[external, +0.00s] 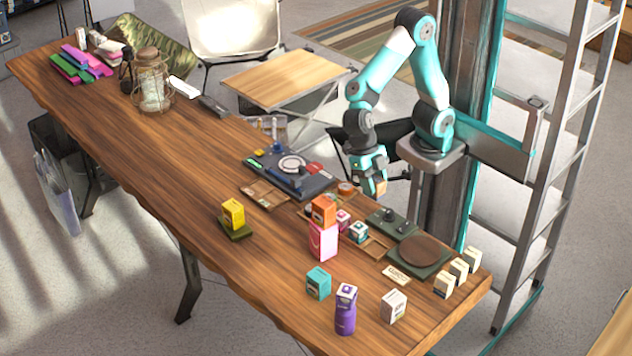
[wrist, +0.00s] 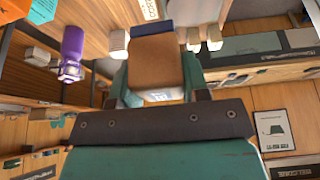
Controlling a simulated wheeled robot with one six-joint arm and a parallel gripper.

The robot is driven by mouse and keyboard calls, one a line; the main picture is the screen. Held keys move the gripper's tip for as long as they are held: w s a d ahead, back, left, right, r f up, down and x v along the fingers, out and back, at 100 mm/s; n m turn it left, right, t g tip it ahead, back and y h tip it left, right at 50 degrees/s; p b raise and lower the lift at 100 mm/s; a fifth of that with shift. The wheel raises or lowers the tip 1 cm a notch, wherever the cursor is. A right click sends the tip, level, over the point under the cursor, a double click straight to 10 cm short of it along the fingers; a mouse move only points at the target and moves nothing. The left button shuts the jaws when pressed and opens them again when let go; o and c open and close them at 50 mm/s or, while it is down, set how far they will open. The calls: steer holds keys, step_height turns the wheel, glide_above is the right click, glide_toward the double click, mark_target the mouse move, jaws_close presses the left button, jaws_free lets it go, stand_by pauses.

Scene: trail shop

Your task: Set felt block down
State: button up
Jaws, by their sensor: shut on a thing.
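The felt block (wrist: 155,70) is a tan-brown block with a dark blue end. It sits between the teal fingers of my gripper (wrist: 158,88), which is shut on it. In the external view, my gripper (external: 372,168) hangs down beside the table's back edge, and the lower part of the block (external: 379,187) shows beneath it. The block is held in the air, apart from the tabletop as far as I can tell. The fingers hide part of its sides.
The wooden table (external: 190,210) carries a dark device (external: 290,175), a scale with a round brown pad (external: 419,252), a pink box (external: 323,240), a purple bottle (external: 345,312) and several small boxes. The table's left middle is clear. A ladder (external: 560,150) stands at right.

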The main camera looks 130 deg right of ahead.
steer(key=shift+w+a+r+b, duration=0.1)
steer(key=shift+a+b, duration=0.45)
steer(key=shift+a, duration=0.55)
steer(key=shift+a+f, duration=0.15)
steer(key=shift+f, duration=0.1)
step_height(320, 180, down, 19)
steer(key=shift+b, duration=0.4)
steer(key=shift+f, duration=0.1)
steer(key=o, duration=0.5)
steer(key=shift+f, duration=0.1)
steer(key=o, duration=0.4)
steer(key=shift+o, duration=0.2)
